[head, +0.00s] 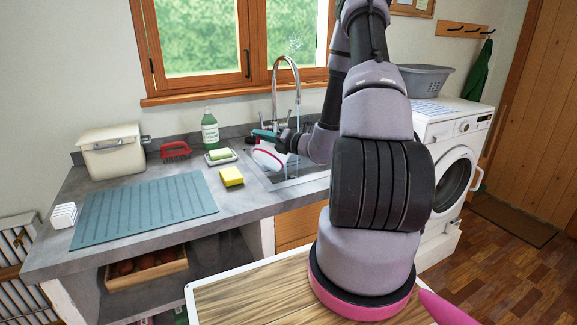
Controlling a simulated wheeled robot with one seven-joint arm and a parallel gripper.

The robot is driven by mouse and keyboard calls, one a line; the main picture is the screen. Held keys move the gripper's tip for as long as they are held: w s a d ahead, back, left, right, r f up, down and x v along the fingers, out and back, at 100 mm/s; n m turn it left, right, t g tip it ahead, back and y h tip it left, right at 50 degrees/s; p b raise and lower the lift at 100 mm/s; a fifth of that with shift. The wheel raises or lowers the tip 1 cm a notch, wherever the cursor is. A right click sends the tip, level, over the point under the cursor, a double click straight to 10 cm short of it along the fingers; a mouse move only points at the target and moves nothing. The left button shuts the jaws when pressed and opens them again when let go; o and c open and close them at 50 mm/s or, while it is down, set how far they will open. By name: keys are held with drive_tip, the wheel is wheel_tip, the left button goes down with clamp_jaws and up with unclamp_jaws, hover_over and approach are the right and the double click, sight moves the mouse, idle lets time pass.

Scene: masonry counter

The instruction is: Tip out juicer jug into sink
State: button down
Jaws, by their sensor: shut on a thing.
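The juicer jug (267,159), pale with a red edge, is tilted over the near left part of the sink (311,176). My gripper (268,135), with teal fingers, is shut on the jug at its upper side. My arm comes in from the right and covers the right part of the sink. Whether anything is left in the jug or pours from it is too small to tell.
A chrome tap (287,62) rises behind the jug. A yellow sponge (231,176), a soap dish (220,156), a green bottle (210,130) and a red brush (175,150) stand left of the sink. A teal drying mat (145,207) lies empty on the counter.

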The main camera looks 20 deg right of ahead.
drive_tip(key=shift+w+d+r, duration=0.1)
drive_tip(key=shift+d, duration=0.1)
drive_tip(key=shift+w+d+r+m, duration=0.1)
drive_tip(key=shift+w+d+m, duration=0.45)
drive_tip(key=shift+d+m, duration=0.3)
drive_tip(key=shift+w+d+r+m, duration=0.1)
drive_tip(key=shift+w+d+m, duration=0.4)
drive_tip(key=shift+d+m, duration=0.35)
drive_tip(key=shift+w+d+r+m, duration=0.6)
drive_tip(key=shift+w+d+m, duration=0.4)
drive_tip(key=shift+d, duration=0.8)
drive_tip(key=s+a+n, duration=0.1)
drive_tip(key=s+a+f+n, duration=0.1)
drive_tip(key=a, duration=0.1)
drive_tip(key=s+a+n, duration=0.1)
drive_tip(key=a, duration=0.1)
drive_tip(key=shift+a+f, duration=0.2)
drive_tip(key=shift+a, duration=0.05)
drive_tip(key=shift+s+a+f+n, duration=0.25)
drive_tip(key=shift+s+a+n, duration=0.3)
drive_tip(key=shift+a+n, duration=0.45)
drive_tip(key=shift+s+a+f+n, duration=0.25)
drive_tip(key=shift+s+a+n, duration=0.4)
drive_tip(key=shift+n, duration=0.45)
drive_tip(key=s+a+f+n, duration=0.4)
drive_tip(key=a+f+n, duration=0.2)
drive_tip(key=a+n, duration=0.2)
drive_tip(key=shift+s+a+f+n, duration=0.2)
drive_tip(key=shift+s+n, duration=0.15)
drive_tip(key=shift+n, duration=0.15)
